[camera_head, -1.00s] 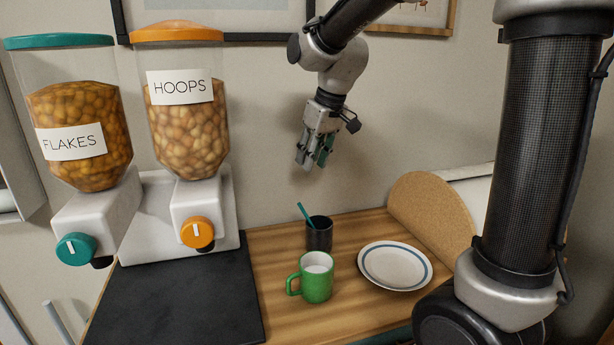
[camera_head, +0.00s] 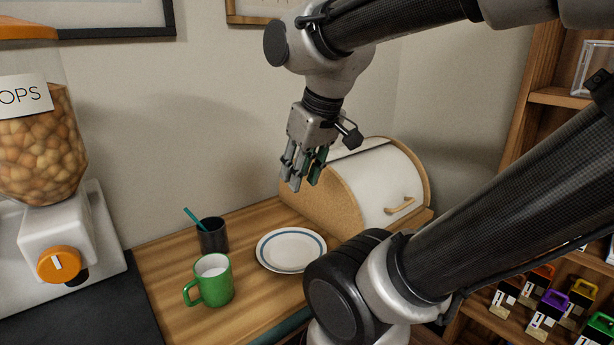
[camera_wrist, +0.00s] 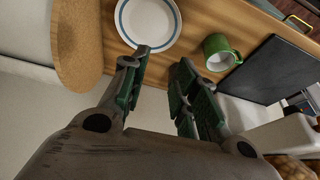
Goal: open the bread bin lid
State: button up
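The bread bin (camera_head: 326,201) stands at the right end of the wooden counter, with cork-coloured side panels. Its white curved lid (camera_head: 388,180) is down over the front and carries a wooden handle (camera_head: 401,206). My gripper (camera_head: 301,182) hangs in the air, fingers down, in front of the bin's left side as seen by the head camera, apart from the lid and handle. In the wrist view, my gripper (camera_wrist: 158,85) has its fingers apart with nothing between them. The bin's side panel (camera_wrist: 77,45) shows at the upper left there; the handle is not visible.
A white plate (camera_head: 290,250) with a blue ring lies left of the bin. A green mug (camera_head: 212,281) and a dark cup (camera_head: 213,236) stand further left. A cereal dispenser (camera_head: 62,235) is at far left. Wooden shelves (camera_head: 556,98) stand at right.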

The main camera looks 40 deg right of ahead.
aim_at(386, 185)
jog(key=j+z, duration=0.1)
jog(key=z, duration=0.3)
jog(key=k+j+z, duration=0.1)
jog(key=z, duration=0.25)
jog(key=k+z, duration=0.1)
jog(key=z, duration=0.3)
jog(key=k+z, duration=0.1)
jog(key=z, duration=0.25)
jog(key=k+j, duration=0.05)
